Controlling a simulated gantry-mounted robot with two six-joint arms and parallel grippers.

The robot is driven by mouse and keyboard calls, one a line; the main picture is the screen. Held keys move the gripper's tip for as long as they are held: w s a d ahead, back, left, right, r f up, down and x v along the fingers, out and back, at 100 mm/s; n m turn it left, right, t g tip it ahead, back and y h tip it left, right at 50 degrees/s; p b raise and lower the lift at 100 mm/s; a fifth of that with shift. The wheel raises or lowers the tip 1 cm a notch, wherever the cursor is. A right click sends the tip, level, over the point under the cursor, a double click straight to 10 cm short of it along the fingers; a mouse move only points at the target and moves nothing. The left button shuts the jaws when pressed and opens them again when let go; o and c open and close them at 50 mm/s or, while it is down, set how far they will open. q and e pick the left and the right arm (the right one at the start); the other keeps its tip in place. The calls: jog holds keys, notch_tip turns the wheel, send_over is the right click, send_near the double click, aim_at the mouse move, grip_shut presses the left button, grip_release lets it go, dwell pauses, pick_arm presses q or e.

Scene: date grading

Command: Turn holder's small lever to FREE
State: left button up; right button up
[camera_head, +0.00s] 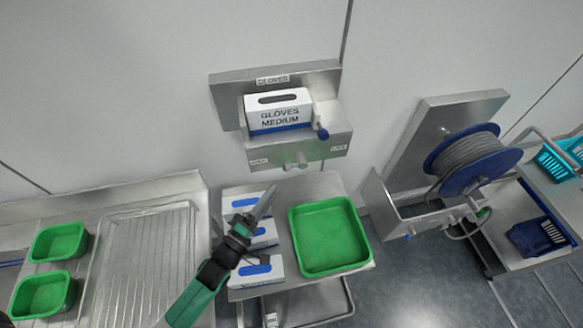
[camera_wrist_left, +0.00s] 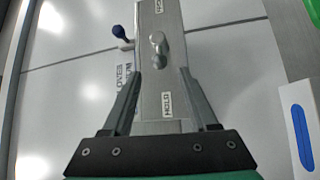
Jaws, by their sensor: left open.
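The glove holder (camera_head: 330,130) is a metal bracket on the wall with a white and blue box marked GLOVES MEDIUM (camera_head: 280,112). Its small metal lever (camera_head: 301,159) sits on the front face between two labels; the left one appears to read HOLD (camera_head: 258,161), the right one is too small to read surely. The lever (camera_wrist_left: 159,48) also shows in the left wrist view, beyond the fingertips and roughly between them, apart from them. My left gripper (camera_head: 266,203) is open and empty, below and in front of the holder. My right gripper is not in view.
A blue-knobbed handle (camera_head: 322,133) is on the holder's right side. Below stand a green tray (camera_head: 368,245) and several glove boxes (camera_head: 262,271) on a metal cart. A blue cable reel (camera_head: 470,160) is at right. Green tubs (camera_head: 58,242) and a wire rack stand at left.

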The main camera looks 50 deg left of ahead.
aim_at(291, 165)
pick_arm(q)
jog(key=b+x, duration=0.1)
jog(key=x, duration=1)
jog(key=shift+s, duration=0.1)
jog(key=shift+r, duration=0.1)
grip_shut()
